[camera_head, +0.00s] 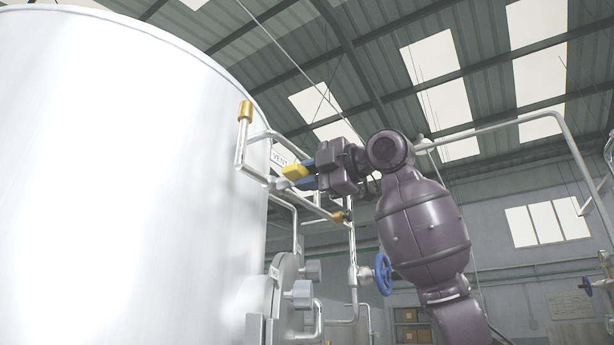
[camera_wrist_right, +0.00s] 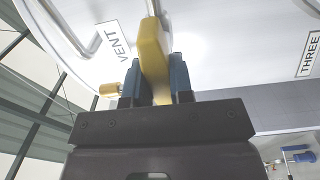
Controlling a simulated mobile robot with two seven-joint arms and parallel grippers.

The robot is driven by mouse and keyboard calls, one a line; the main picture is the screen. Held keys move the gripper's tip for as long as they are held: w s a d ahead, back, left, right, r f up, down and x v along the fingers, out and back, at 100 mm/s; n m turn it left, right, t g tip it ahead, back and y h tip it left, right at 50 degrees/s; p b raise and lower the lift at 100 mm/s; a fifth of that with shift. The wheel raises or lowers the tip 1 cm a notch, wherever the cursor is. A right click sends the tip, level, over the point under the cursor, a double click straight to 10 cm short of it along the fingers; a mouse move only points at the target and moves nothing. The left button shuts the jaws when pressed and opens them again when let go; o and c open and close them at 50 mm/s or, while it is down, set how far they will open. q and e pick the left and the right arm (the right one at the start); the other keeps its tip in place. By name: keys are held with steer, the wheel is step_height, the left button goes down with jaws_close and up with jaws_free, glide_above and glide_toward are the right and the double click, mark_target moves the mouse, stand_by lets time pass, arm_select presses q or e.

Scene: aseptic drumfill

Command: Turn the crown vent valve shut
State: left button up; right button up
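The crown vent valve shows as a yellow lever handle (camera_head: 294,171) on the pipework beside the large tank, close to a label reading VENT (camera_head: 281,158). My right gripper (camera_head: 305,174) reaches in from the right with its blue fingers on either side of the handle. In the right wrist view the yellow handle (camera_wrist_right: 153,60) lies between the two fingers (camera_wrist_right: 156,80), which press against its sides. The handle's far end points away from the gripper, toward the tank side. The valve body is mostly hidden by the gripper. My left gripper is out of view.
The white tank (camera_head: 120,180) fills the left. A brass-capped pipe (camera_head: 245,112) rises left of the handle. Pipes run below, with a blue handwheel (camera_head: 383,274) under my right arm. A THREE label (camera_wrist_right: 310,54) shows in the wrist view. Open room lies to the right.

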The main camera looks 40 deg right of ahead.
steer(key=shift+m, duration=0.4)
jaws_close()
steer(key=m, duration=1.1)
steer(key=shift+b, duration=0.3)
steer(key=m, duration=0.3)
steer(key=shift+b, duration=0.3)
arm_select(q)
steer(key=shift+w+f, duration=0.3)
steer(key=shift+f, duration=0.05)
arm_select(e)
steer(key=shift+m, duration=1.7)
steer(key=o, duration=0.9)
jaws_free()
steer(key=shift+c, duration=0.2)
